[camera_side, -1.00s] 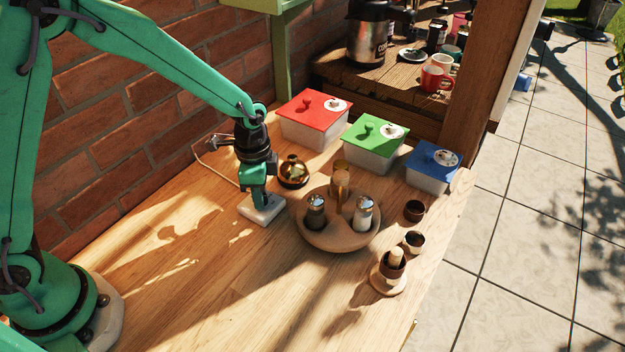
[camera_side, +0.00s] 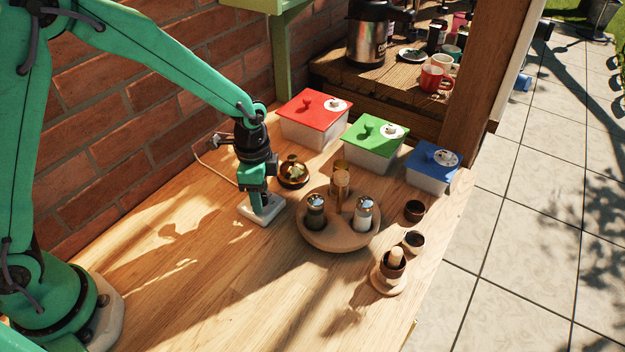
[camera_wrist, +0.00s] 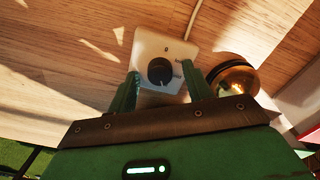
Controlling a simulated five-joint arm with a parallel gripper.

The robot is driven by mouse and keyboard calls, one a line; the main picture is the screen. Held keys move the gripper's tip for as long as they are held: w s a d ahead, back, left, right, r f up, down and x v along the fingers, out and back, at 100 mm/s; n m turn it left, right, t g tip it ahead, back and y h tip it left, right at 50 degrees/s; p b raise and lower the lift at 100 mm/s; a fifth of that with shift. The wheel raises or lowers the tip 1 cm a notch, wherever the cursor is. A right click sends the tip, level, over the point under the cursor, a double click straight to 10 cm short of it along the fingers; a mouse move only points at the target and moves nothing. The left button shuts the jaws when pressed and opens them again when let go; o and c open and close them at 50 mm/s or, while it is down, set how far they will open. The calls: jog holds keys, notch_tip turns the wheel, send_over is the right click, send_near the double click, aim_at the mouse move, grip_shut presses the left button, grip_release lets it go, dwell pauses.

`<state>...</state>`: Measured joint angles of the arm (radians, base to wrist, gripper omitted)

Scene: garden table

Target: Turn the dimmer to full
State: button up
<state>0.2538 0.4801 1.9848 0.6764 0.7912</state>
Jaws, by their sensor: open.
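The dimmer is a white box with a round black knob (camera_wrist: 160,71) and small printed marks that are too blurred to read with certainty. The dimmer box (camera_wrist: 148,45) lies on the wooden table; its white edge also shows in the side view (camera_side: 262,214). My gripper (camera_wrist: 160,74) is open, with one green finger on each side of the knob. I cannot tell whether the fingers touch it. In the side view, my gripper (camera_side: 259,198) points down over the box and hides the knob. A round amber-and-brass lamp (camera_side: 293,173) stands just right of the dimmer.
A round wooden tray (camera_side: 338,241) with shakers stands right of the dimmer. Bins with red (camera_side: 314,106), green (camera_side: 374,133) and blue (camera_side: 433,160) lids stand behind. A pale cable (camera_side: 213,172) runs along the wall.

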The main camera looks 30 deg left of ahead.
jog(key=shift+r, duration=3.9)
jog(key=shift+r, duration=0.1)
jog(key=shift+s+a+r, duration=0.1)
jog(key=shift+r, duration=0.05)
jog(key=s+a+r+n+t, duration=0.2)
jog(key=s+a+r+n, duration=0.3)
jog(key=s, duration=0.4)
jog(key=s+a+r+n+t, duration=0.3)
jog(key=s+a+r+n, duration=0.2)
jog(key=s+r+n, duration=0.2)
jog(key=shift+s+a+r+t, duration=0.15)
jog(key=shift+s+r+t, duration=0.15)
jog(key=shift+s+r, duration=0.6)
